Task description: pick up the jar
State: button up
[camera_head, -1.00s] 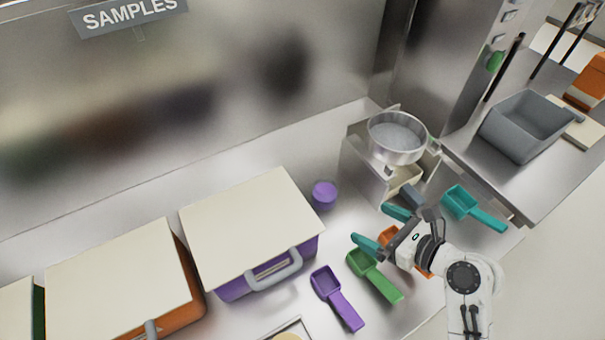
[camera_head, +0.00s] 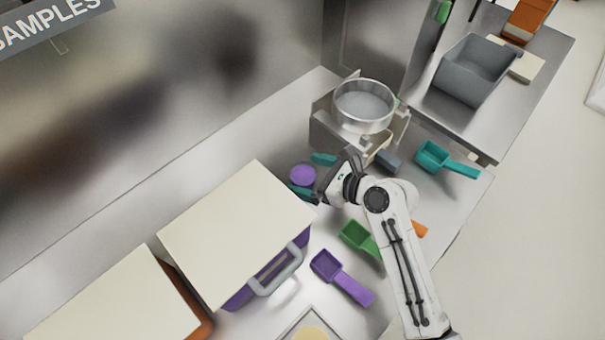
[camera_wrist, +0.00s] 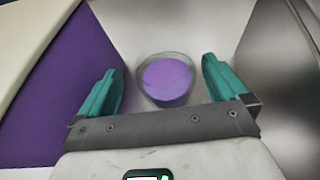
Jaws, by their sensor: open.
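The jar (camera_head: 303,174) is small and round with purple contents or lid. It stands on the metal counter beside the purple bin, and its far side faces the back wall. In the wrist view the jar (camera_wrist: 167,80) shows a clear rim around the purple, centred between and slightly ahead of the teal fingers. My gripper (camera_head: 312,174) is open, with one finger on each side of the jar in the head view. I cannot tell whether either finger touches it. My gripper (camera_wrist: 162,85) holds nothing.
The purple bin (camera_head: 268,279) with a cream lid stands close left of the jar. A scale with a round metal pan (camera_head: 364,104) is to the right. Green (camera_head: 359,237), purple (camera_head: 341,278) and teal (camera_head: 446,160) scoops lie on the counter. A grey tub (camera_head: 473,70) stands farther right.

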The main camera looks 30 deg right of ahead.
aim_at(297, 170)
jog(key=shift+d+x, duration=0.15)
jog(key=shift+x, duration=1)
jog(key=shift+d+x, duration=0.15)
jog(key=shift+x, duration=0.95)
jog(key=shift+w+f, duration=0.1)
jog(key=shift+w, duration=0.05)
jog(key=shift+c, duration=0.5)
jog(key=c, duration=1.1)
